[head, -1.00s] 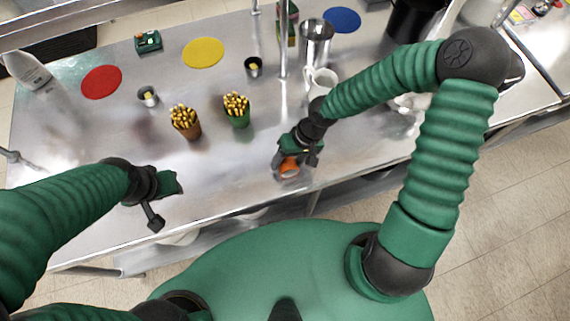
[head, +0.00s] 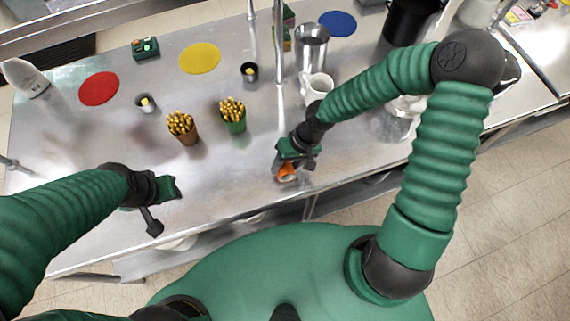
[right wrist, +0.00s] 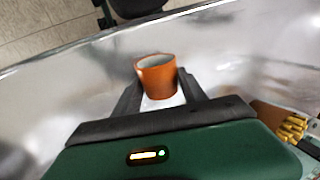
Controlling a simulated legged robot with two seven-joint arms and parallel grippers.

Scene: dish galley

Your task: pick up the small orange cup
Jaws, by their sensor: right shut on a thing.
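The small orange cup (head: 287,172) is near the front edge of the metal counter, mostly covered by my right gripper (head: 291,166) in the head view. In the right wrist view the cup (right wrist: 157,78) shows its open rim and sits between the two dark fingertips (right wrist: 158,85). The right gripper is shut on it. I cannot tell whether the cup's base touches the counter. My left gripper (head: 165,205) is open and empty over the counter's front left part, its fingers spread apart.
A brown cup (head: 184,134) and a green cup (head: 235,125), both full of yellow sticks, stand left of the right gripper. A white mug (head: 318,87) and a metal tumbler (head: 312,45) stand behind it. A thin upright pole (head: 279,45) rises nearby. The front middle counter is clear.

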